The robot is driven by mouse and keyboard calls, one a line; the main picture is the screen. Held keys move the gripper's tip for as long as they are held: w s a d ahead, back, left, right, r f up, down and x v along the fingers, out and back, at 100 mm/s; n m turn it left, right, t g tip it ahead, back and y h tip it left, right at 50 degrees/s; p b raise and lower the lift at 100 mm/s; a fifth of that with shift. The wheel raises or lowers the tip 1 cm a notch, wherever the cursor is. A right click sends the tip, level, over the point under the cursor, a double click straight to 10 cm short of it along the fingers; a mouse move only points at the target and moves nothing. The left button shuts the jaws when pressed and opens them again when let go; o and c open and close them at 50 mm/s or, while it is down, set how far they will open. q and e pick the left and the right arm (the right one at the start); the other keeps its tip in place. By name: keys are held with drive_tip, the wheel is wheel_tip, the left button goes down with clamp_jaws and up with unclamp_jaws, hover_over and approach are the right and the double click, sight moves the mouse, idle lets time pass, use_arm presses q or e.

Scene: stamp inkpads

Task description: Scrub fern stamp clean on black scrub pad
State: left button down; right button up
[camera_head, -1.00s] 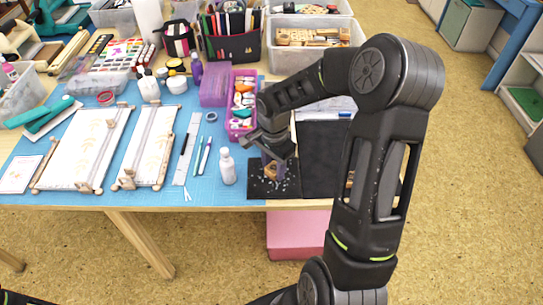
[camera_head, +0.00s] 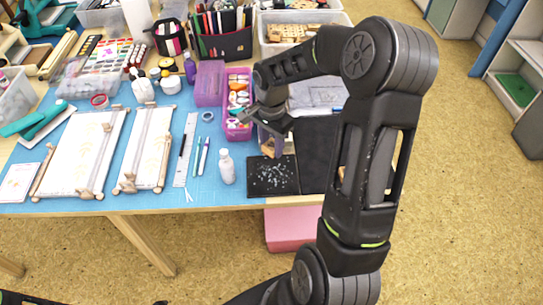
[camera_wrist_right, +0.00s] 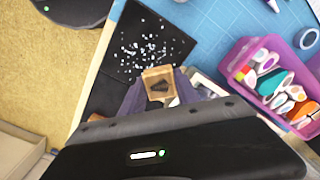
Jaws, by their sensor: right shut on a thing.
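The black scrub pad (camera_head: 262,186) lies flat at the table's front edge, with pale specks over its middle. It also shows in the wrist view (camera_wrist_right: 128,25). My right gripper (camera_head: 271,141) is shut on a small wooden stamp (camera_head: 268,150), held above the back part of the pad and apart from it. In the wrist view the stamp (camera_wrist_right: 150,74) sits between the fingers, with a dark mark on the side facing the camera. I cannot tell whether that mark is a fern. The stamp's far side is hidden. My left gripper is not in view.
A white bottle (camera_head: 226,168) stands just left of the pad. A purple bin (camera_head: 237,128) of bottles and a clear tub (camera_head: 318,92) are behind. A dark panel (camera_head: 314,150) lies to the right, partly behind my arm. Scrolls and pens fill the left.

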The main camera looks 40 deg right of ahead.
drive_tip(key=shift+r+p, duration=0.6)
drive_tip(key=shift+r, duration=0.6)
